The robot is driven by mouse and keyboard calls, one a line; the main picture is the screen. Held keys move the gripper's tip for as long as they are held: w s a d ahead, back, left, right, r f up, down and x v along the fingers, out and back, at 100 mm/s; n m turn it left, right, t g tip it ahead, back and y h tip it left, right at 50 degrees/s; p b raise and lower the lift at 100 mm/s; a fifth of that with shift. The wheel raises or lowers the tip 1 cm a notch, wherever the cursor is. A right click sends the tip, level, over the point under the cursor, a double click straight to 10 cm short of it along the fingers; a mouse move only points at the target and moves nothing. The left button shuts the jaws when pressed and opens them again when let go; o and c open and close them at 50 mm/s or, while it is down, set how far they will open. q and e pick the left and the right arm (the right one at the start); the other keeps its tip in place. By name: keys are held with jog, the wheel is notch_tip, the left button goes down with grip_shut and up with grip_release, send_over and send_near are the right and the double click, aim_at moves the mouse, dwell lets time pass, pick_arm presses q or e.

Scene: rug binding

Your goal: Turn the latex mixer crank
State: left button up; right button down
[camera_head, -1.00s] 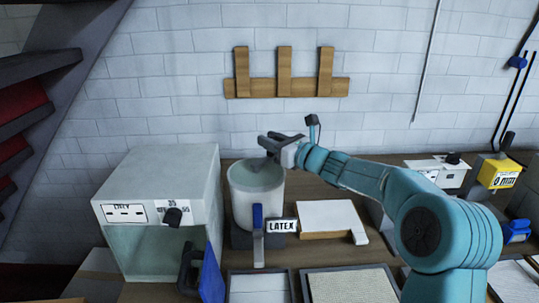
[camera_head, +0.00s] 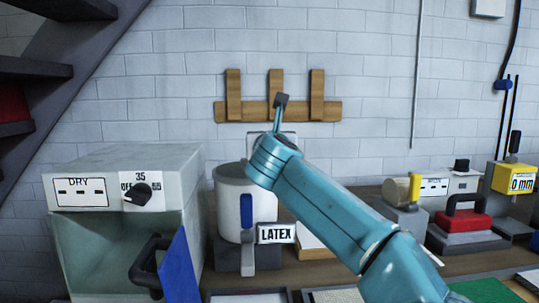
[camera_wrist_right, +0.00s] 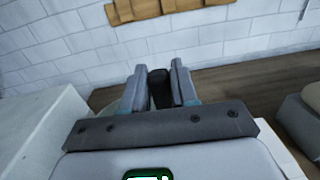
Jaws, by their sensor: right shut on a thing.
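The latex mixer is a pale round pot (camera_head: 230,200) on a dark base, left of centre in the head view, with a LATEX label (camera_head: 276,234) at its front. A blue-handled lever (camera_head: 246,210) hangs on its front. In the right wrist view my right gripper (camera_wrist_right: 160,84) is shut on a dark upright grip (camera_wrist_right: 158,94), seemingly the crank handle. The crank's arm is hidden. My left gripper is in neither view.
A grey dryer box (camera_head: 120,178) with a knob and a blue door (camera_head: 178,265) stands close left of the pot. A wooden rack (camera_head: 278,111) hangs on the wall behind. A red-topped tool (camera_head: 464,222) and a yellow gauge (camera_head: 513,178) stand on the bench at right.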

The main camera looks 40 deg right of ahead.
jog(key=g+h, duration=0.1)
jog(key=m+g+h, duration=0.1)
jog(key=a+m+h+p, duration=0.1)
jog(key=shift+s+a+f+g, duration=0.1)
jog(key=shift+s+g, duration=0.2)
jog(key=shift+g, duration=0.1)
jog(key=shift+s+a+m+g+h+p, duration=0.15)
jog(key=shift+m+g+h+p, duration=0.2)
jog(key=shift+m+g, duration=0.25)
jog(key=shift+s+a+m+g+h+p, duration=0.15)
jog(key=shift+m+g+h+p, duration=0.1)
jog(key=shift+m+g+h, duration=0.3)
jog(key=shift+s+a+m+g+h+p, duration=0.15)
jog(key=shift+m+g+h+p, duration=0.3)
jog(key=shift+m+g, duration=0.25)
jog(key=shift+f+g, duration=0.1)
jog(key=shift+g, duration=0.15)
